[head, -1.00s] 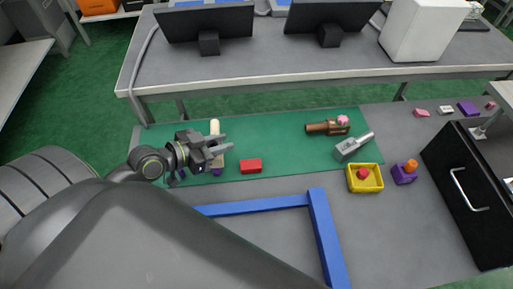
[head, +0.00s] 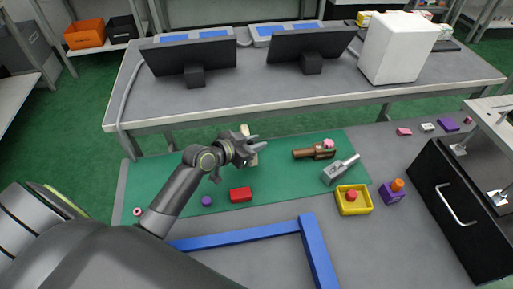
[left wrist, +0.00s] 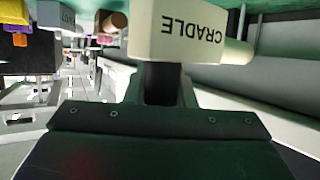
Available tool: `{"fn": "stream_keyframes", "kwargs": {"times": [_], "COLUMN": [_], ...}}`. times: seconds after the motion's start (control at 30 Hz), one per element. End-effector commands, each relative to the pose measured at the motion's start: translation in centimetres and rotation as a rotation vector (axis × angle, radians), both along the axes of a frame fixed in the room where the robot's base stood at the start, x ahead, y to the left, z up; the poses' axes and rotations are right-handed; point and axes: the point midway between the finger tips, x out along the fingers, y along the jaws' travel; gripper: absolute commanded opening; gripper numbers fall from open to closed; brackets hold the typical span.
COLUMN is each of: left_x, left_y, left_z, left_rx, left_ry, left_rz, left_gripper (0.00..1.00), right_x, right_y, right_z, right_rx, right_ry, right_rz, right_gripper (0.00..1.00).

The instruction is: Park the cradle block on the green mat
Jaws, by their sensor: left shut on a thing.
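The cream cradle block (left wrist: 190,32) fills the top middle of the left wrist view, its CRADLE lettering upside down. My left gripper (head: 254,145) is shut on it. In the head view only a small cream part of the block (head: 254,159) shows beside the fingers; the rest is hidden by the gripper. The green mat (head: 165,180) lies on the grey table, and the gripper is over its far middle part. I cannot tell whether the block touches the mat. My right gripper is not in view.
On the mat are a red block (head: 240,195), a purple disc (head: 206,201), a brown fixture (head: 312,153) and a grey lever block (head: 340,170). A yellow tray (head: 353,200) and a purple block (head: 391,192) stand right of it. A blue frame (head: 318,250) lies in front.

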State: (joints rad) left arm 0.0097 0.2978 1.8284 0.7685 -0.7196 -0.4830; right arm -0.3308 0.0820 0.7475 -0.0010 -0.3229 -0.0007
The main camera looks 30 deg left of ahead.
Motion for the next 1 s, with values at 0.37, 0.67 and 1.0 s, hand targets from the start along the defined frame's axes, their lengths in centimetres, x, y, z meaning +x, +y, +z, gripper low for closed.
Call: {"fn": "stream_keyframes", "kwargs": {"times": [0.37, 0.67, 1.0], "left_x": [0.6, 0.6, 0.6], "left_y": [-0.3, -0.3, -0.3], "left_z": [-3.4, -3.5, -3.8], "left_rx": [0.0, 0.002, 0.001], "left_ry": [0.001, -0.002, 0.001], "left_rz": [0.0, 0.0, 0.0], "left_gripper": [0.0, 0.0, 0.44], "right_x": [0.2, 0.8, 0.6], "right_y": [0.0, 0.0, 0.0], "right_z": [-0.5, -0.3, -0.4], "right_rx": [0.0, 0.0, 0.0], "right_ry": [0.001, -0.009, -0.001], "right_rz": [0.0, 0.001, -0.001], "right_gripper": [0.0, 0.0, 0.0]}}
